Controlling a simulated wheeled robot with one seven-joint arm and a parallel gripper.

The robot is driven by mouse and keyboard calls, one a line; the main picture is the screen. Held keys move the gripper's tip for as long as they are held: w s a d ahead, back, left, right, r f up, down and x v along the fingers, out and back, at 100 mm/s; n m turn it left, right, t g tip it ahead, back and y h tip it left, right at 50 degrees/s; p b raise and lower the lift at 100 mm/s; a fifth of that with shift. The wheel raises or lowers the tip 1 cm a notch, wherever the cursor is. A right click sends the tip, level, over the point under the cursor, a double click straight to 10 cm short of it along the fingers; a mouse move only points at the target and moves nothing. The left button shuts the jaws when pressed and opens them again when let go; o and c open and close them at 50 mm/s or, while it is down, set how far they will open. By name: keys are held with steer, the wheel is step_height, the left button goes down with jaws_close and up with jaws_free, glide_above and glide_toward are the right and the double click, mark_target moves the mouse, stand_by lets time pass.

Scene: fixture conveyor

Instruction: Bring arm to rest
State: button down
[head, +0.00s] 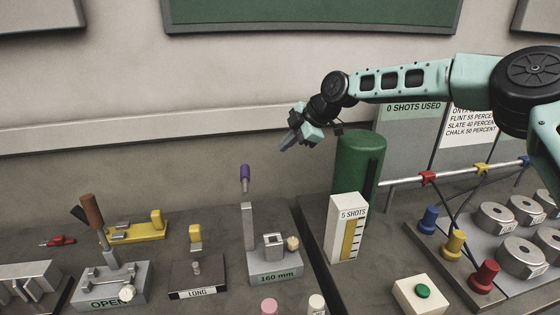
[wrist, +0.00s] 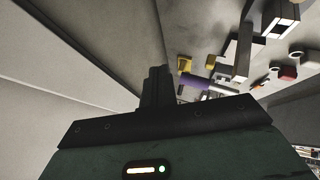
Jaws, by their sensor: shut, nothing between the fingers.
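My arm reaches in from the right in the head view, raised above the bench. My gripper (head: 289,142) hangs in free air in front of the wall, left of and above the green cylinder (head: 352,165). Its fingers are shut with nothing between them. In the wrist view my gripper's fingers (wrist: 157,85) show together as a dark block, with the wall behind them and bench fixtures to the right. My gripper touches nothing that I can see.
Below stand a purple-tipped post (head: 245,178), a grey "160 mm" fixture (head: 277,268), a brown-handled lever (head: 92,211) marked OPEN, and a white "5 SHOTS" gauge (head: 346,232). A pipe (head: 400,180), coloured knobs and round weights (head: 497,219) fill the right. A button box (head: 420,296) sits in front.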

steer(key=s+a+r+m+g+h, duration=0.1)
steer(key=s+a+h, duration=0.15)
steer(key=s, duration=0.85)
steer(key=s+a+r+m+g+h, duration=0.1)
steer(key=s+a+m, duration=0.15)
steer(key=s, duration=0.75)
steer(key=s+d+f+m+h, duration=0.1)
steer(key=s+d+m, duration=0.2)
steer(key=s+d, duration=0.2)
steer(key=s+d+f+m+h, duration=0.1)
steer(key=s+d+m, duration=0.3)
steer(key=s, duration=0.8)
steer(key=s+d+f+m+g+h, duration=0.1)
steer(key=s+d+m, duration=0.3)
steer(key=s+d, duration=0.4)
steer(key=shift+s+d, duration=0.2)
steer(key=shift+s, duration=0.55)
